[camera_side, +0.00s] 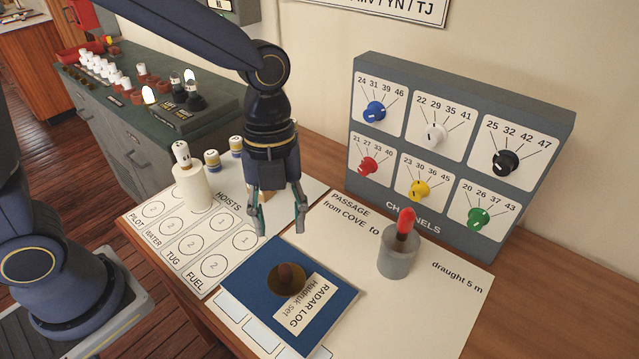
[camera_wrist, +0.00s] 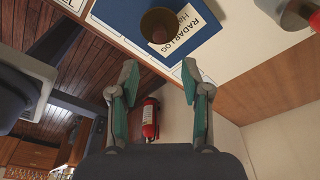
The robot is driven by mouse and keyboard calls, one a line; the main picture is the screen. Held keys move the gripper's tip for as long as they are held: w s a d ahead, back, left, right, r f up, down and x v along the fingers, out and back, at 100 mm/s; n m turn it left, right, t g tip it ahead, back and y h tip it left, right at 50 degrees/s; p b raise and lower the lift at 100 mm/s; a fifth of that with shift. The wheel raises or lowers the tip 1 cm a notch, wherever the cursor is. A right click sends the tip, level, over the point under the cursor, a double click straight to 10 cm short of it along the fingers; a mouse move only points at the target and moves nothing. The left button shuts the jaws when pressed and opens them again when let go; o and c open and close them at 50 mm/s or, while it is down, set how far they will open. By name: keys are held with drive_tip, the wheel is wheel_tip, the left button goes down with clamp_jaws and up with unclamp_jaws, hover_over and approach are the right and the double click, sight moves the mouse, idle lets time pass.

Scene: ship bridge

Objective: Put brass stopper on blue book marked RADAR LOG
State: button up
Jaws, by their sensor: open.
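The brass stopper (camera_side: 287,281), a round brass disc with a dark reddish-brown knob, rests on the blue book (camera_side: 243,283) marked RADAR LOG, partly over its white label. The stopper (camera_wrist: 160,26) and the blue book (camera_wrist: 122,20) also show at the top of the wrist view. My gripper (camera_side: 281,231) hangs fingers down, above and behind the stopper, near the book's back edge. Its fingers are apart with nothing between them, and they do not touch the stopper. In the wrist view the stopper lies beyond the fingertips (camera_wrist: 160,65).
A grey cylinder with a red-topped peg (camera_side: 397,258) stands on the white passage sheet (camera_side: 450,290), right of the book. A white cylinder with a peg (camera_side: 192,188) stands on the hoists card, left. The channels panel (camera_side: 455,150) stands behind. Bare desk lies at front right.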

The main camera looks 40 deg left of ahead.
drive_tip(key=s+a+r+n+t, duration=0.3)
drive_tip(key=a+r+n, duration=0.2)
drive_tip(key=n, duration=0.8)
drive_tip(key=s+a+r+n+t+y, duration=0.1)
drive_tip(key=s+a+r+n+t, duration=0.2)
drive_tip(key=a+n, duration=0.8)
wheel_tip(320, 180, up, 2)
drive_tip(key=n, duration=0.3)
drive_tip(key=shift+s+a+t, duration=0.35)
drive_tip(key=shift+a+t, duration=0.05)
